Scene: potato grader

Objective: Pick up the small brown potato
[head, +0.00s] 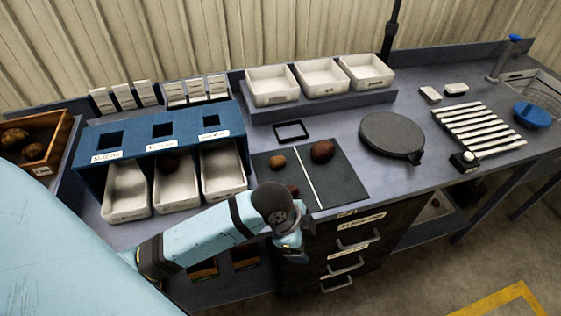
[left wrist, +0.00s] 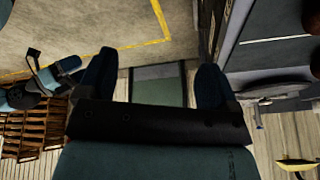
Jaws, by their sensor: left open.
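The small brown potato (head: 277,162) lies on the left half of the dark mat (head: 345,185), left of its white line. A larger reddish potato (head: 322,151) lies on the right half. Another reddish-brown potato (head: 292,190) is partly hidden behind my left arm. My left gripper (head: 290,252) points down at the table's front edge, in front of the mat and apart from the potatoes. In the left wrist view the gripper (left wrist: 155,70) is open and empty, with floor between its fingers. Two dark potatoes are cut by that view's right edge.
Behind the mat are a black frame (head: 291,131) and white trays (head: 272,86). A round dark plate (head: 392,136) lies right. Drawers (head: 350,245) are below the front edge.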

